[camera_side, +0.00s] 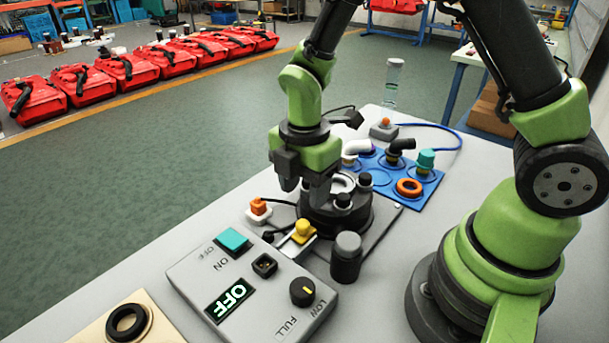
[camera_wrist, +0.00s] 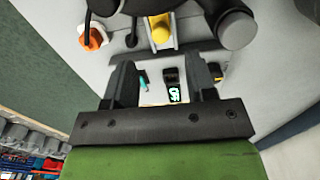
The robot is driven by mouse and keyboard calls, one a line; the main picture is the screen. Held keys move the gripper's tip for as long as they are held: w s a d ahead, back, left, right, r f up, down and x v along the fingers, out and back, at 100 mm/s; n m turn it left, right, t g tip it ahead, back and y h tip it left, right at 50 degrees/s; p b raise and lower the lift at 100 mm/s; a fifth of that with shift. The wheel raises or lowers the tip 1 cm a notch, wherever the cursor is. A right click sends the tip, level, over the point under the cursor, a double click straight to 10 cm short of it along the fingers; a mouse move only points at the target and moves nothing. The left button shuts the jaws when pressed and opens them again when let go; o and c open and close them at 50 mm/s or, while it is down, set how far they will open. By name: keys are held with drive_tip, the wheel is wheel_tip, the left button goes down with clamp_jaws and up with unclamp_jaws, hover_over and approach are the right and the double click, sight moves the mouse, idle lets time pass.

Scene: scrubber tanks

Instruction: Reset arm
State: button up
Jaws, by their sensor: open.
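My gripper (camera_side: 303,186) hangs fingers-down over the left part of a round black fixture with knobs (camera_side: 335,212) on the white table. In the wrist view my gripper's two fingers (camera_wrist: 163,82) stand apart with nothing between them. Beyond them lie a yellow-capped part (camera_wrist: 160,30) and, seen between the fingers, the small display of the grey control box (camera_wrist: 172,76). The side view shows that control box (camera_side: 245,292) in front, with a teal button, a dial and a lit display reading OFF. Whether my fingers touch the fixture is unclear.
A blue tray (camera_side: 425,200) with an orange ring (camera_side: 409,187) and several fittings lies behind the fixture. A dark cylinder (camera_side: 346,257) stands in front of it. An orange-topped connector (camera_side: 259,210) sits at left. A clear tube (camera_side: 391,82) stands at the back. Red tanks (camera_side: 128,70) line the floor.

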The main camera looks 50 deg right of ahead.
drive_tip(key=shift+r, duration=1.1)
drive_tip(key=s+d+r+m+t+y, duration=0.1)
drive_tip(key=s+r+m+t, duration=0.2)
drive_tip(key=s+r+m, duration=0.3)
drive_tip(key=s+r+m+t+y, duration=0.1)
drive_tip(key=s+r+m+t, duration=0.3)
drive_tip(key=s+r+m, duration=0.3)
wheel_tip(320, 180, up, 5)
drive_tip(key=m, duration=0.9)
drive_tip(key=shift+d, duration=0.4)
